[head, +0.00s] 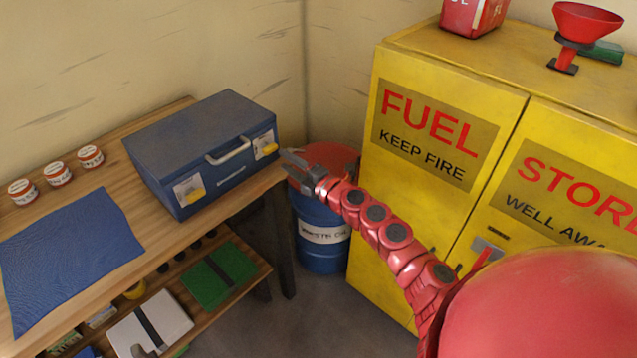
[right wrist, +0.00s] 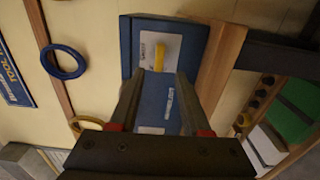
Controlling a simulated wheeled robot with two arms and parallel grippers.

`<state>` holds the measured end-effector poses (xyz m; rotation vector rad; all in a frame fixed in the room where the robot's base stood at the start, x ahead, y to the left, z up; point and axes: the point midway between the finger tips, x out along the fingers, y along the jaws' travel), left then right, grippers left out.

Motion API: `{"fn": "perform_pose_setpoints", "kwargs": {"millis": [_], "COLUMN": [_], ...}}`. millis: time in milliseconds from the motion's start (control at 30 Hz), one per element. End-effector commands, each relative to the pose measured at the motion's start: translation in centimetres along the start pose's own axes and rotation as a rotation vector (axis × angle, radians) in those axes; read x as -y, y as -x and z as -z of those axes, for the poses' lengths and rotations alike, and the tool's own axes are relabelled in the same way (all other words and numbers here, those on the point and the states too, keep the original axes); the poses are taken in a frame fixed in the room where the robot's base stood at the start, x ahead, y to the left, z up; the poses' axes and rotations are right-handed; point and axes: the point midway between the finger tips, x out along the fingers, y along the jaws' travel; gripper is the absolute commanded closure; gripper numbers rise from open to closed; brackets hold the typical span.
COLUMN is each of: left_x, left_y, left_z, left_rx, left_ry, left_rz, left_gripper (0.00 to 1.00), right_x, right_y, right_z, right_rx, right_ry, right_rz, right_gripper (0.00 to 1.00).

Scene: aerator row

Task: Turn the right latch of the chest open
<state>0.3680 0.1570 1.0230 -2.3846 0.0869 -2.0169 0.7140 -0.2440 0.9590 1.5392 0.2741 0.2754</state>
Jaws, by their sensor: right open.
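The blue chest (head: 200,150) stands shut on the wooden bench, with a pale handle (head: 228,151) on its front. Its right latch (head: 268,149) is a yellow lever on a white plate near the right end of the front. In the right wrist view the right latch (right wrist: 159,55) lies lengthwise along the chest front, just beyond my fingertips. The left latch (head: 192,190) is also yellow on white. My right gripper (head: 291,163) is open and empty, just right of the right latch, apart from it. It also shows in the right wrist view (right wrist: 160,80). My left gripper is not in view.
The bench (head: 165,245) has a blue cloth (head: 70,250) and three small tins (head: 57,174). A blue drum (head: 322,240) with a red top stands right of the bench, below my gripper. A yellow fuel cabinet (head: 425,190) stands further right.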

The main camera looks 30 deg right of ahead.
Motion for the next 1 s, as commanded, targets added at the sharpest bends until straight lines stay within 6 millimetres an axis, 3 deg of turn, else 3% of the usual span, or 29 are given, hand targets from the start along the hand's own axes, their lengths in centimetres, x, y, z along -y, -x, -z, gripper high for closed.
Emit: {"fn": "perform_pose_setpoints", "kwargs": {"millis": [200, 500, 700, 1000], "left_x": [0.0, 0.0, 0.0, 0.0], "left_y": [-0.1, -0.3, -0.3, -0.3], "left_z": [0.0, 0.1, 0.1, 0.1], "left_rx": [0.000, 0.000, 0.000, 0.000], "left_ry": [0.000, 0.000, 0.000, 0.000], "left_rz": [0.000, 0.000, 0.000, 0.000], "left_gripper": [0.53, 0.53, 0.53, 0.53], "right_x": [0.0, -0.1, -0.1, -0.1], "right_y": [4.8, 9.7, 11.1, 11.3], "right_z": [-0.3, -0.3, -0.1, -0.1], "right_rx": [0.005, 0.007, 0.003, 0.002], "right_ry": [0.000, 0.000, 0.000, 0.001], "right_rz": [0.001, -0.001, -0.001, -0.001], "right_gripper": [0.53, 0.53, 0.53, 0.53]}}
